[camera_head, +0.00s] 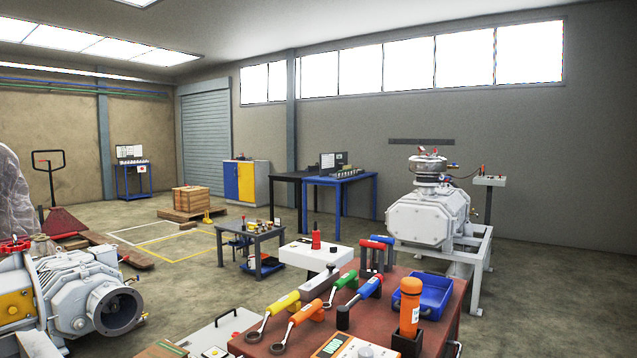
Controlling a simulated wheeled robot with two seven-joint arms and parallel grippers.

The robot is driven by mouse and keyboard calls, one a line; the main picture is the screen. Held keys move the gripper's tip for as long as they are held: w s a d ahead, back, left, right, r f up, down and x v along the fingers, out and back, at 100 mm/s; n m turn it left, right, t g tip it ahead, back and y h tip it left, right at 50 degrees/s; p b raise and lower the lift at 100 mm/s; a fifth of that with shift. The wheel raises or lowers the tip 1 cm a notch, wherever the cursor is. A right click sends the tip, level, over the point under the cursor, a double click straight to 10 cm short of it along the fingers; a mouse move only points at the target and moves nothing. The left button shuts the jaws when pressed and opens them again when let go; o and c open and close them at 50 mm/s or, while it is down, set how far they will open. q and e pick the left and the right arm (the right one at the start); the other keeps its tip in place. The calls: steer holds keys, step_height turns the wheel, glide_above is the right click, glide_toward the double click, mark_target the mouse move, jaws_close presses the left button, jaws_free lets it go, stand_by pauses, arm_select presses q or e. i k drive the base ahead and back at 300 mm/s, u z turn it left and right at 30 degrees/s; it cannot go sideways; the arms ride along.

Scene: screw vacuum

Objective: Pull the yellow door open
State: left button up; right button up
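The yellow door (246,182) is the right-hand door on the front of a grey cabinet (262,182) against the far wall. A blue door (231,180) is beside it on the left. The yellow door looks closed and flush with the front. Its handle is too small to make out. The cabinet is well across the room from the camera. Neither of my grippers is in the head view.
A red-topped bench (440,308) with torque wrenches and a blue tray (432,296) fills the near right. A grey pump (80,290) stands near left. A small grey table (252,236) stands between me and the cabinet.

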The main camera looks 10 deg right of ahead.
mark_target(246, 170)
steer(key=z, duration=1.9)
steer(key=i, duration=5.45)
steer(key=u, duration=2.7)
steer(key=i, duration=4.35)
